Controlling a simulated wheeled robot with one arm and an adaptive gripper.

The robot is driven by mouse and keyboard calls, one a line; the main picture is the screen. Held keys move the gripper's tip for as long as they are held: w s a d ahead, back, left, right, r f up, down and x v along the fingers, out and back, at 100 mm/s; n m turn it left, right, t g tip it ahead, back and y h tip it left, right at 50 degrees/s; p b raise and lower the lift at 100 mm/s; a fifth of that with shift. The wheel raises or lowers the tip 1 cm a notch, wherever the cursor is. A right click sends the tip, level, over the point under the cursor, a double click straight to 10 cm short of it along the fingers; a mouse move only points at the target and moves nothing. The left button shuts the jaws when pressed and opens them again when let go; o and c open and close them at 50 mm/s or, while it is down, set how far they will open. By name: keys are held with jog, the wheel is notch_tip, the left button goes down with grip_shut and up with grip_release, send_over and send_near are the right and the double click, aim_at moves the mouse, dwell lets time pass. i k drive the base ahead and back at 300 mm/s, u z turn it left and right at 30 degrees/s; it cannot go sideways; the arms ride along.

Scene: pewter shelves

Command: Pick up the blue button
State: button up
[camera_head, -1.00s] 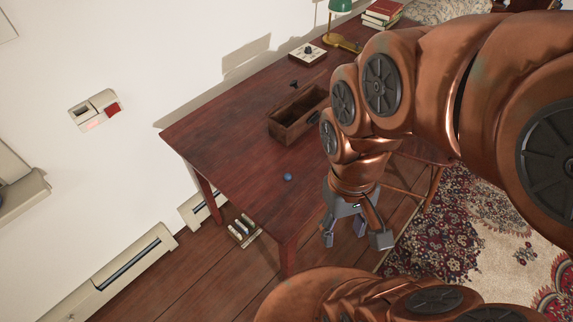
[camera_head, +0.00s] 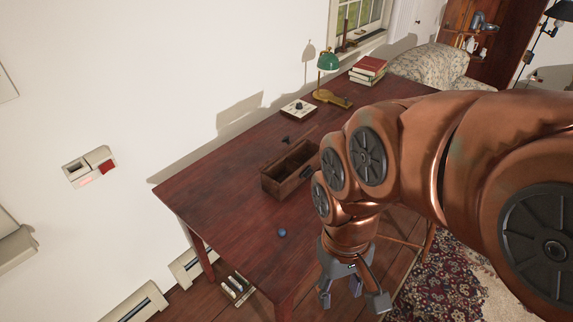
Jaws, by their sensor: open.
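The blue button (camera_head: 282,233) is a small round blue thing lying on the dark red wooden table (camera_head: 215,205), near its front edge. My gripper (camera_head: 352,300) is in the lower right of the head view, pointing down, open and with nothing seen between its fingers. It is to the right of the blue button and apart from it, beside the table's front edge. The button is in full view.
An open wooden box (camera_head: 290,170) stands on the table behind the button. The tabletop around the button is clear.

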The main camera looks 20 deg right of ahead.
aim_at(282, 232)
jog(key=u, duration=2.55)
jog(key=k, duration=0.4)
jog(key=z, duration=0.9)
